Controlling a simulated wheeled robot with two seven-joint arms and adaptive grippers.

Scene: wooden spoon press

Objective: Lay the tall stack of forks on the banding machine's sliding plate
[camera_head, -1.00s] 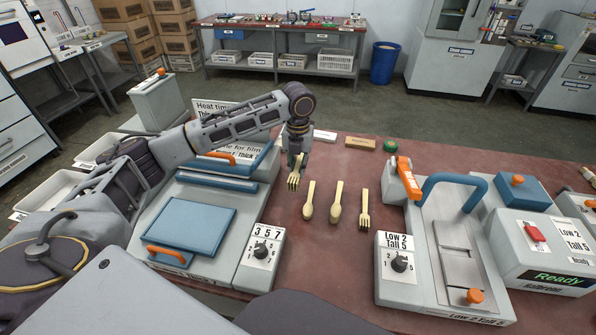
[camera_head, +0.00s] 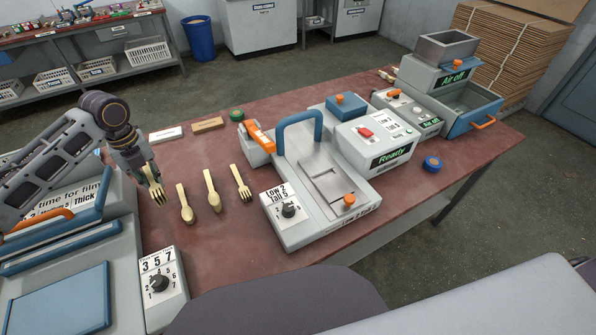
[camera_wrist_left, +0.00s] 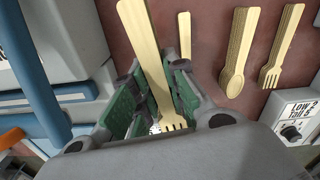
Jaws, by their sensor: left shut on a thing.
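My left gripper (camera_head: 146,172) is shut on a wooden fork stack (camera_head: 156,192) and holds it with the tines pointing down, left of the other cutlery. In the left wrist view the held forks (camera_wrist_left: 146,50) lie between the green finger pads of the gripper (camera_wrist_left: 155,98). I cannot tell the held stack's height. Another fork stack (camera_head: 240,183) lies on the table, tines toward me. My right gripper is out of view.
Two spoon stacks (camera_head: 184,204) (camera_head: 212,192) lie between the held forks and the fork stack on the table. The film machine (camera_head: 60,300) is at the left. An orange-topped lever (camera_head: 260,138) stands by the blue arch (camera_head: 298,122). The display box reads Ready (camera_head: 391,156).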

